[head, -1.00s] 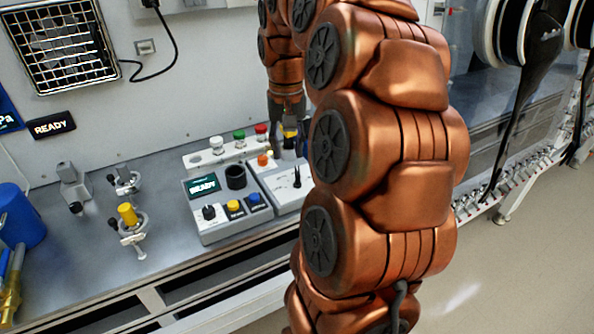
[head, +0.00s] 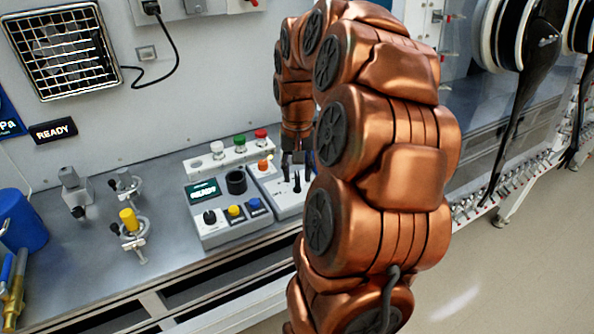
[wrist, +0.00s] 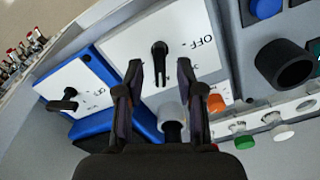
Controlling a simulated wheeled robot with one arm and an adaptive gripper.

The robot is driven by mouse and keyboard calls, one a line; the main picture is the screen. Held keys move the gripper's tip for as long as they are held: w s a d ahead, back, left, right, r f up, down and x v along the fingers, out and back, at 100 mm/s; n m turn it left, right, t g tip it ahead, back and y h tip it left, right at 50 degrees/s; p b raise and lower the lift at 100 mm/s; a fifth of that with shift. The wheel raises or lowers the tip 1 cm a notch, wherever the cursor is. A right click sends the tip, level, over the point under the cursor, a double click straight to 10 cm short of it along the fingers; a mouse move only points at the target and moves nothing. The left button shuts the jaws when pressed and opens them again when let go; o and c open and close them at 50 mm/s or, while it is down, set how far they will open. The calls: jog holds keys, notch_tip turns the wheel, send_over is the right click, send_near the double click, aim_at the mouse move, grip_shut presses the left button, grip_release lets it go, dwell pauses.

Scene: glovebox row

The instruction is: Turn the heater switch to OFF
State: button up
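A black switch knob (wrist: 159,50) stands on a white panel plate (wrist: 125,40), with an OFF label (wrist: 201,54) to its right in the wrist view. The knob's handle lies roughly upright in that picture, not toward the label. My gripper (wrist: 159,72) is open, its two fingers on either side of the knob with gaps visible. In the head view my gripper (head: 297,163) hangs over the grey switch box (head: 285,206), partly hidden by my arm. No heater label is readable.
A second black switch (wrist: 65,103) on a blue-edged box also has an OFF label. Red, green and white buttons (head: 239,143) line the back. Yellow-topped clamp (head: 129,220) is left.

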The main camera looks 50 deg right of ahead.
jog(key=shift+f, duration=0.2)
grip_shut()
dwell(0.3)
